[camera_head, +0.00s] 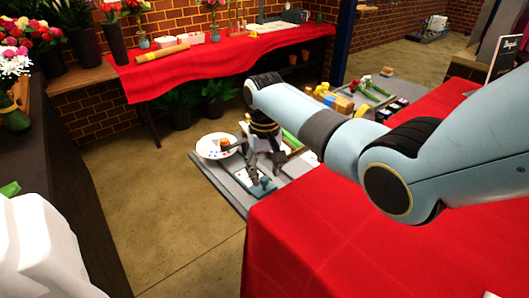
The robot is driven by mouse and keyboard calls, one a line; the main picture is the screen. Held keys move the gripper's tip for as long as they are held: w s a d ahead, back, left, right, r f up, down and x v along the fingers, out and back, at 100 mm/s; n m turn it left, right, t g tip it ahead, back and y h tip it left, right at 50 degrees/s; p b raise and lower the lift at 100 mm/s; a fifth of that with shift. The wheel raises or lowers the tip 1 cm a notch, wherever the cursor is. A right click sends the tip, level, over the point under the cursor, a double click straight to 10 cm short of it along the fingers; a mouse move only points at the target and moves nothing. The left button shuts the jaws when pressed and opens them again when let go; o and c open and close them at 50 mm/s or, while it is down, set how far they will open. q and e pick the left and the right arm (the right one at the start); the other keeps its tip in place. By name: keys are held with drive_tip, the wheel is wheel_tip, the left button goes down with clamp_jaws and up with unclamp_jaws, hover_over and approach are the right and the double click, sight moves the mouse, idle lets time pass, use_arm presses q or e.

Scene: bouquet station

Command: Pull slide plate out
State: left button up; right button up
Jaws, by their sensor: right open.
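The gripper and wrist hide part of the board. My left gripper is out of view.
A white bowl (213,150) with coloured bits stands left of the gripper. A red-draped table (300,240) fills the near right, under my arm. Another red-draped table (200,65) with vases stands at the back. Open floor (165,195) lies left of the board.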

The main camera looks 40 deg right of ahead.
wheel_tip(320, 180, up, 10)
drive_tip(key=shift+f, duration=0.2)
idle(0.5)
